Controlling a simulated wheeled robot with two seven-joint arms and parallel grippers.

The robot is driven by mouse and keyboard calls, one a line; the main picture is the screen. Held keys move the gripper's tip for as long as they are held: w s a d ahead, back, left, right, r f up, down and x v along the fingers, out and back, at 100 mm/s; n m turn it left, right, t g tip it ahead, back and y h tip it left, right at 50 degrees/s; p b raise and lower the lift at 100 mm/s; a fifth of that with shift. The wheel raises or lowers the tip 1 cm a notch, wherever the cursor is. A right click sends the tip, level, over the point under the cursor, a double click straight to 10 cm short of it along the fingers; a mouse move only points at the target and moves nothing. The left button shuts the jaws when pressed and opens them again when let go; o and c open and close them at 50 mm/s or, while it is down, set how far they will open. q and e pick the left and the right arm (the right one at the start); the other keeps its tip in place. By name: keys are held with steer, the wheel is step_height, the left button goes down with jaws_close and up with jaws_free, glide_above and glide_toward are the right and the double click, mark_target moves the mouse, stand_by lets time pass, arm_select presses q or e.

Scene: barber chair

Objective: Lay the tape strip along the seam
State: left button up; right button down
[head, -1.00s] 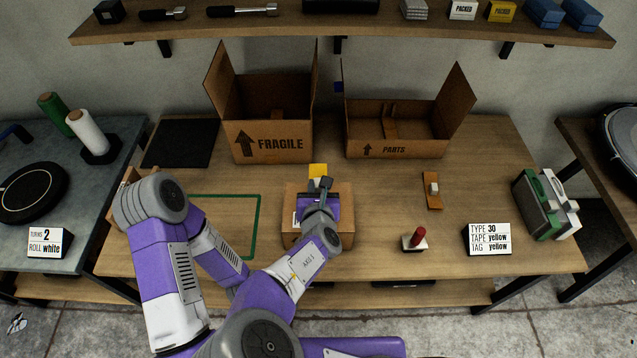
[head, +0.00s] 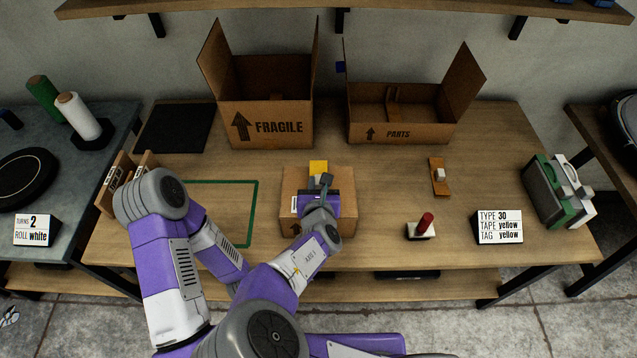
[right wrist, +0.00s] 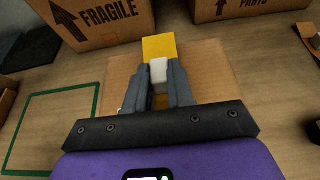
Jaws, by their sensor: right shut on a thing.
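A closed cardboard box (head: 345,220) lies flat on the workbench, and its top also shows in the right wrist view (right wrist: 215,75). A yellow tape strip (right wrist: 160,47) reaches over the box's far edge; it also shows in the head view (head: 318,167). My right gripper (right wrist: 160,85) is over the box top, shut on a small white block (right wrist: 158,70) at the strip. A little yellow shows between the fingers below the block. The fingers hide most of the strip and the seam, so I cannot tell how flat it lies. My left gripper is not in view.
Open boxes marked FRAGILE (head: 266,127) and PARTS (head: 398,135) stand behind. A green outline (head: 254,215) is left of the box. At right are a red-handled stamp (head: 422,227), a sign (head: 498,227) reading tape yellow, and a green and white dispenser (head: 550,190).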

steer(key=shift+f, duration=0.6)
steer(key=c, duration=0.9)
jaws_free()
step_height(320, 180, up, 10)
steer(key=p, duration=1)
